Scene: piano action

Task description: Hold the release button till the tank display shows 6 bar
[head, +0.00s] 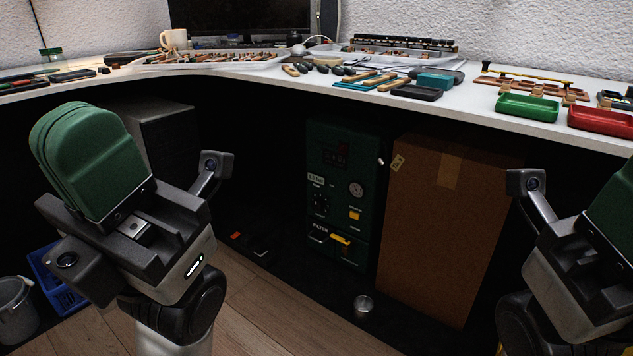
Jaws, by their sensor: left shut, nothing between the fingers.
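A dark green tank unit (318,140) stands under the desk in the middle of the head view. Its dark display (335,157) shows dim red digits too small to read. Below are a round gauge (356,189), a black knob (320,201) and a small orange-yellow button (355,215); I cannot read whether its label says release. A yellow lever (341,239) sits lower. My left gripper (88,150), with green fingers, is shut and empty at the left, well apart from the unit. My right gripper (616,225) is cut off by the right edge, its fingertips mostly hidden.
A tall brown cardboard box (440,225) stands right beside the unit. A small metal cup (363,305) is on the floor in front. The white desk (500,125) overhangs the unit and holds trays, including a green tray (527,108) and a red tray (600,122).

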